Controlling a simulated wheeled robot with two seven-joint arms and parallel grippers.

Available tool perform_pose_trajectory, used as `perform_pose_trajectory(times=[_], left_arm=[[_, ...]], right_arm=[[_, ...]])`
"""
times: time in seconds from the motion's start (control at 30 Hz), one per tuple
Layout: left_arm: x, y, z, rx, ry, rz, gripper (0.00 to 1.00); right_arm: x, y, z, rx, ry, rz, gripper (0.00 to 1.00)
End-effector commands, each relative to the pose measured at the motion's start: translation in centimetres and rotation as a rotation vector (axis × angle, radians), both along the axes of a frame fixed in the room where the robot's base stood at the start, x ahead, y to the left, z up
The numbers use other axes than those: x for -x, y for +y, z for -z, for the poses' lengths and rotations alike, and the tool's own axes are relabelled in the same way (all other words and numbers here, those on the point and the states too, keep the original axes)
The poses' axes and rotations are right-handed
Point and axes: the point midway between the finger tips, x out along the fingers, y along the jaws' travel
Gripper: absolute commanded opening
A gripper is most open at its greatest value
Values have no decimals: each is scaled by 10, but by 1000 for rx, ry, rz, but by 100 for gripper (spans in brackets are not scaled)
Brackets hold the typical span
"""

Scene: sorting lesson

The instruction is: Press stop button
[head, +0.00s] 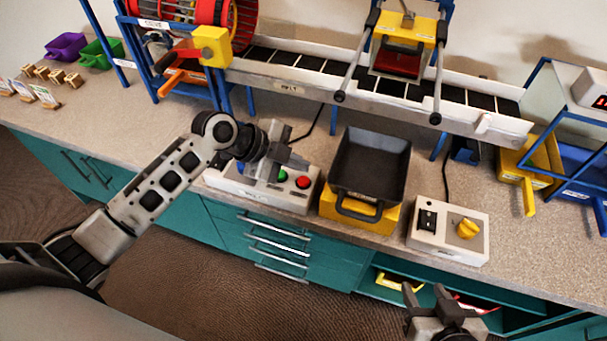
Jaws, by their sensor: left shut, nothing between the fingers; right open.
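A white control box (257,197) sits near the counter's front edge. A red button (303,182) and a green button (282,176) show on its right part. Its left part is partly hidden by my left gripper. My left gripper (279,168) is shut and empty, over the box just left of and above the green button. I cannot tell whether it touches the box. The red button is uncovered, to the right of the gripper. My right gripper (427,292) is open and empty, low in front of the counter, at the bottom of the view.
A black tray (370,170) on a yellow base stands right of the box. Beyond it is a white box with a yellow knob (467,229). A conveyor (300,90) runs behind. Yellow (524,170) and blue bins stand at right. The counter's left part has free room.

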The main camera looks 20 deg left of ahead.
Motion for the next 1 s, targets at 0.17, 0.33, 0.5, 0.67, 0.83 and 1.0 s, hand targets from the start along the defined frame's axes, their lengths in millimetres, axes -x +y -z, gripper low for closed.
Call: perform_pose_trajectory(times=[0.17,0.33,0.5,0.67,0.83,1.0], left_arm=[[0,0,-24,0,-1,-1,0],[0,0,-33,0,-1,-1,0],[0,0,-31,1,0,-1,0],[0,0,-31,0,1,-1,0],[0,0,-31,0,1,-1,0],[0,0,-31,0,1,-1,0]], right_arm=[[1,0,-19,0,2,0,46],[1,0,-26,0,3,0,46],[1,0,-24,0,3,0,46],[1,0,-24,1,3,0,46],[1,0,-24,1,3,0,46],[1,0,-24,1,3,0,46]])
